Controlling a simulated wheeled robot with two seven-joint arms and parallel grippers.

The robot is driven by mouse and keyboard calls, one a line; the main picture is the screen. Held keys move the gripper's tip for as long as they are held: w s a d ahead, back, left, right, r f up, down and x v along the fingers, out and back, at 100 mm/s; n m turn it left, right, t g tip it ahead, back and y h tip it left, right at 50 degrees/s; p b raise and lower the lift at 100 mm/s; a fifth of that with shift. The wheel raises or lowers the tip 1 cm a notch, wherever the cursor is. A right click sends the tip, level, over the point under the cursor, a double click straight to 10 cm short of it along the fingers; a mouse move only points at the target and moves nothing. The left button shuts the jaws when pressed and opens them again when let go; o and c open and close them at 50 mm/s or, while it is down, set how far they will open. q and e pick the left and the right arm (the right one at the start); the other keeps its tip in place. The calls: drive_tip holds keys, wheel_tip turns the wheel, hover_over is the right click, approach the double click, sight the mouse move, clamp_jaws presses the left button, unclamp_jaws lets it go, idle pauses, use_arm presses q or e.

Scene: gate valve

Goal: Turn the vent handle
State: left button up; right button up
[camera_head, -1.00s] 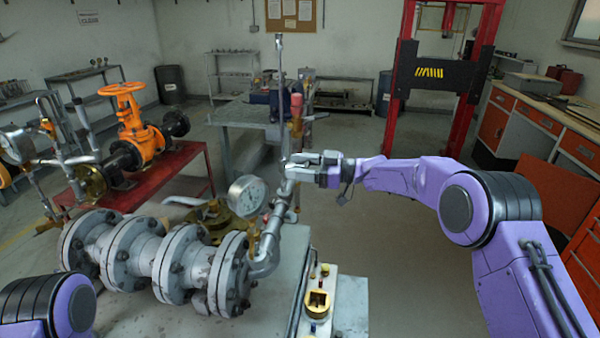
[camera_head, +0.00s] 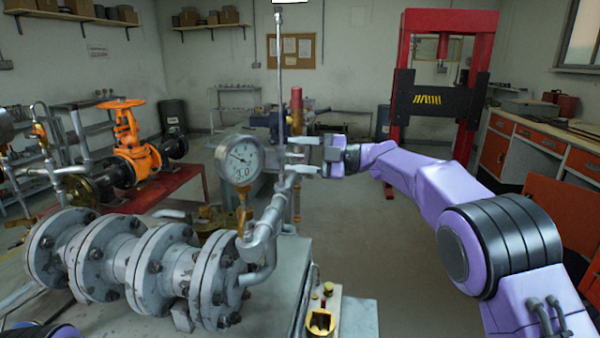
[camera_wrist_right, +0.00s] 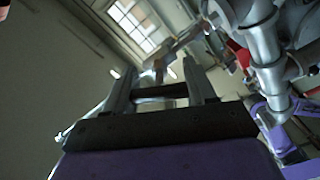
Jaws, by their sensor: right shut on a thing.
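The grey vent pipe (camera_head: 262,232) rises at the right end of the flanged valve body (camera_head: 150,262) in the head view. A thin upright rod (camera_head: 281,70) stands above it. My right gripper (camera_head: 298,157) comes in from the right at the pipe's upper fitting, its two fingers one above the other. It is shut on the vent handle, which is mostly hidden between the fingers. In the right wrist view, the fingers (camera_wrist_right: 158,92) sit on either side of a narrow bar (camera_wrist_right: 161,68). My left gripper is out of view.
A round pressure gauge (camera_head: 240,160) stands just left of the pipe. An orange valve (camera_head: 130,140) sits on a red stand at left. A red press (camera_head: 445,85) stands behind. The floor right of the bench is clear.

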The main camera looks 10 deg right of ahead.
drive_tip(key=shift+f+n+b, duration=0.4)
drive_tip(key=shift+n+b, duration=0.8)
drive_tip(key=shift+b, duration=0.05)
drive_tip(key=shift+r+n+b, duration=0.2)
drive_tip(key=shift+n+b, duration=0.85)
drive_tip(key=shift+n, duration=0.05)
drive_tip(key=o, duration=1)
drive_tip(key=shift+o, duration=0.2)
drive_tip(key=shift+r, duration=0.1)
drive_tip(key=b+v, duration=0.2)
drive_tip(key=v, duration=0.8)
drive_tip(key=shift+s+d+b, duration=0.15)
drive_tip(key=shift+d+b, duration=0.1)
drive_tip(key=shift+b, duration=0.15)
